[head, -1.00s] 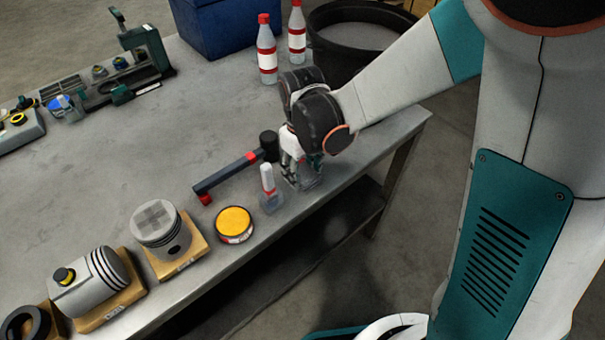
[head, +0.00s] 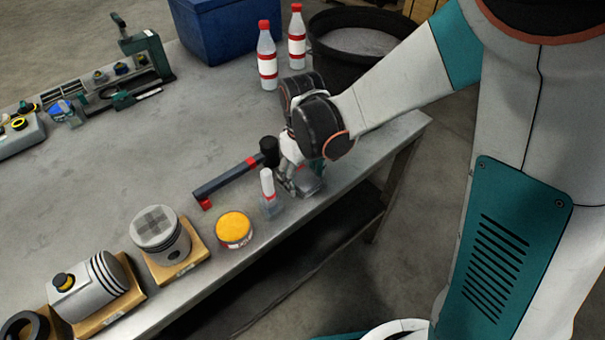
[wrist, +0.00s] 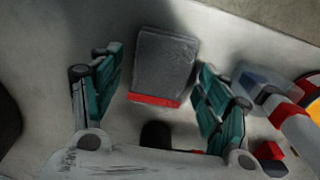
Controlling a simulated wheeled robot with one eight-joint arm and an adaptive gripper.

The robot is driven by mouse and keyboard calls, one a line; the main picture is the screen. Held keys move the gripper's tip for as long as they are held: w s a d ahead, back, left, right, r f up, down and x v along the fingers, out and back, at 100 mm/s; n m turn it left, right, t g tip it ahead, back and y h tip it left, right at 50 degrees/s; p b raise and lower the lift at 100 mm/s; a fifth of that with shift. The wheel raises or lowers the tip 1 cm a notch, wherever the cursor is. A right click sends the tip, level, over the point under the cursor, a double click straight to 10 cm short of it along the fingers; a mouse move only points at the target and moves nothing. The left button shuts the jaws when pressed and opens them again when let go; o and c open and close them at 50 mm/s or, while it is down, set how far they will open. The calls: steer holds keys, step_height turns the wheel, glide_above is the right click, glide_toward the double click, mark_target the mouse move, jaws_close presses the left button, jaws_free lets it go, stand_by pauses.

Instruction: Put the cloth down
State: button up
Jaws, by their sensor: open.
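The cloth (wrist: 165,62) is a grey folded pad with a red edge. In the wrist view it lies flat on the bench between my spread fingers, with a gap on both sides. In the head view its grey surface (head: 311,185) shows beside and partly behind my gripper, near the bench's front edge. My gripper (wrist: 158,75) is open, with teal pads apart on either side of the cloth. In the head view my gripper (head: 289,180) is low over the bench, close to a small clear bottle (head: 270,193) with a white and red top.
A dark bar with red ends (head: 225,181) and a black-headed tool (head: 269,150) lie left of my gripper. Two red-capped bottles (head: 267,62) stand behind. The bench middle (head: 130,150) is clear.

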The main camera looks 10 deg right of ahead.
mark_target(302, 177)
step_height(302, 177, up, 12)
steer(key=p, duration=0.8)
